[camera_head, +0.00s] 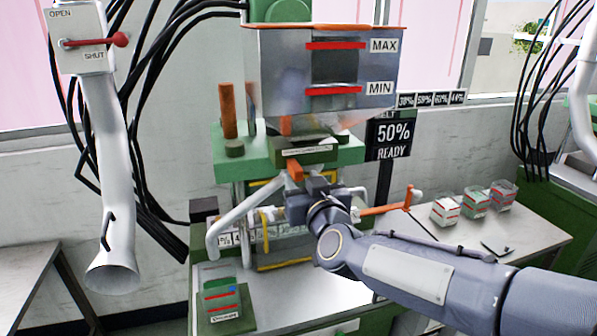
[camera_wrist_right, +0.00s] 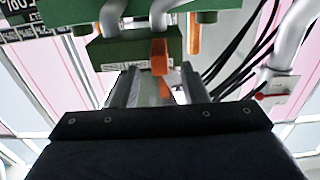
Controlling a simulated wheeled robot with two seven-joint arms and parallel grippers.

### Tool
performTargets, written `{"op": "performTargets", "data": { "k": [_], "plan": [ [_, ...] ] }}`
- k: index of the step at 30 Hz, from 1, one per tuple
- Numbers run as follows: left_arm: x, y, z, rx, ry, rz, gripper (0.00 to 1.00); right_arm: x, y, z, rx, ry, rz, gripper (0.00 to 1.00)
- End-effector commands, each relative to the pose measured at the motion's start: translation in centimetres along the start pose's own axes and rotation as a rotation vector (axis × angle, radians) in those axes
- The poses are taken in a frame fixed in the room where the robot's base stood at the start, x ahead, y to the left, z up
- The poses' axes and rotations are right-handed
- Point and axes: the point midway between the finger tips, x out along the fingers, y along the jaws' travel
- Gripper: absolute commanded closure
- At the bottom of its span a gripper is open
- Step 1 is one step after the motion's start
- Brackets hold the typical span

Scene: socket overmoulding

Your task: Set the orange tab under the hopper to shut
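The hopper (camera_head: 280,85) is a grey metal box with red MAX and MIN marks at the top centre of the head view. Under it, the small orange tab (camera_head: 295,170) hangs at the front of a dark green block (camera_head: 305,152). In the wrist view the orange tab (camera_wrist_right: 160,55) points down from the labelled green block (camera_wrist_right: 110,52). My right gripper (camera_head: 298,186) is just below the tab in the head view. Its fingers (camera_wrist_right: 156,88) are apart, with the tab at the gap; I cannot tell whether they touch it. My left gripper is not in view.
A white pipe with an OPEN/SHUT plate and red lever (camera_head: 118,40) stands at left. An orange-handled bar (camera_head: 385,209) sticks out beside my right wrist. Several small clear bins (camera_head: 445,210) stand on the right table. A display (camera_head: 393,140) reads 50% READY.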

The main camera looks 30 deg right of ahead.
Motion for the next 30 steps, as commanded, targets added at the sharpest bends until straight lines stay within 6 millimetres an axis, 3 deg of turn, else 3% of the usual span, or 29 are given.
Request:
{"op": "performTargets", "data": {
  "k": [7,17,26,30],
  "plan": [
    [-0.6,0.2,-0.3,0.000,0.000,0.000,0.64,2.9,0.0,0.0,0.001,-0.001,-0.001,0.60],
    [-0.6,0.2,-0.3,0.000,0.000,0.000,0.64,3.3,0.0,0.0,0.000,0.001,-0.001,0.60],
    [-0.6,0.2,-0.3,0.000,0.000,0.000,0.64,3.3,0.0,0.0,0.000,0.000,-0.001,0.98],
    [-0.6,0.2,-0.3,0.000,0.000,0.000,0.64,3.3,0.0,0.0,0.000,0.000,-0.002,1.00]
  ]
}}
